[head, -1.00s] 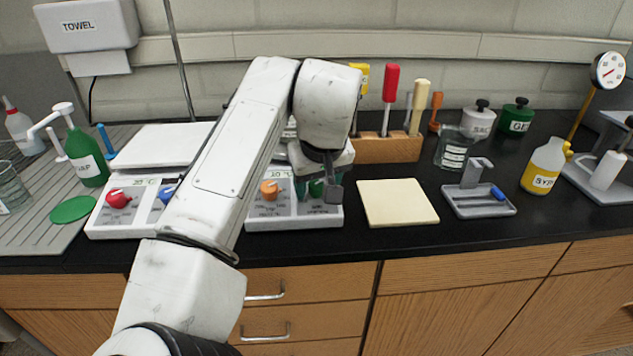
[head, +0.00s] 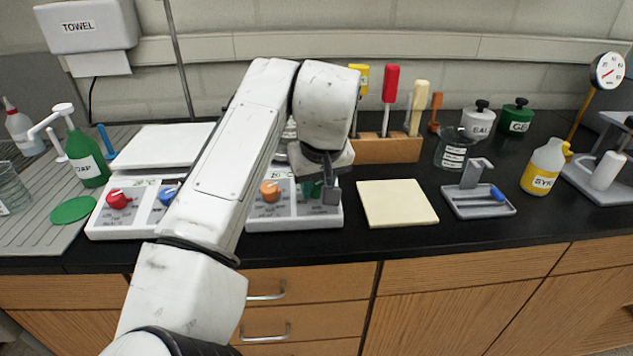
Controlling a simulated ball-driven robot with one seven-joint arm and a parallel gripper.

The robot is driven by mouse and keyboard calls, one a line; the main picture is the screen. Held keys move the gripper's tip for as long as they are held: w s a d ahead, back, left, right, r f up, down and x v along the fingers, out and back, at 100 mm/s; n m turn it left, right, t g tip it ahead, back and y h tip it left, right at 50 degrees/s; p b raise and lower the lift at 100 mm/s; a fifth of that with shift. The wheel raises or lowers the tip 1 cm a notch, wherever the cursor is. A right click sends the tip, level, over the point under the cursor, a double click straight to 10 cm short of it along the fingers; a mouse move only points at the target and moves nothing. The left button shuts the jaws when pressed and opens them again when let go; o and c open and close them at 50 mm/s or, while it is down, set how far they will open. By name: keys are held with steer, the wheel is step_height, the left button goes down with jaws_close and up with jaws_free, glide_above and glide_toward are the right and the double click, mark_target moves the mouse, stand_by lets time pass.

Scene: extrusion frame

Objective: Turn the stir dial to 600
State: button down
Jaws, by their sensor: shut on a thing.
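Two hotplate units with dials stand side by side on the black bench. The left unit (head: 100,222) has a red dial (head: 118,199) and a blue dial (head: 168,195), partly behind my arm. The right unit (head: 290,222) has an orange dial (head: 270,190) and a green dial (head: 308,189). My gripper (head: 326,190) is at the right unit, shut on the green dial, and hides most of it. The scale markings around the green dial are too small and covered to read.
A cream pad (head: 397,203) lies right of the unit, with a wooden tool block (head: 388,149) behind it. A grey tray (head: 478,203) and a yellow-labelled bottle (head: 543,166) stand farther right. Bare bench lies in front of the pad.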

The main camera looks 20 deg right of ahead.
steer(key=m+p, duration=0.3)
steer(key=m, duration=0.2)
steer(key=shift+r+h, duration=0.1)
steer(key=shift+h, duration=0.3)
steer(key=m+g+p, duration=0.1)
steer(key=m+p, duration=0.1)
steer(key=m, duration=0.4)
steer(key=shift+w+a+m+h+p, duration=0.1)
steer(key=shift+m+h+p, duration=0.2)
steer(key=shift+h, duration=0.1)
steer(key=m+g, duration=0.1)
steer(key=m, duration=0.5)
steer(key=shift+p, duration=0.3)
steer(key=m+g, duration=0.1)
steer(key=m, duration=0.5)
steer(key=shift+w, duration=0.15)
steer(key=c, duration=0.8)
jaws_free()
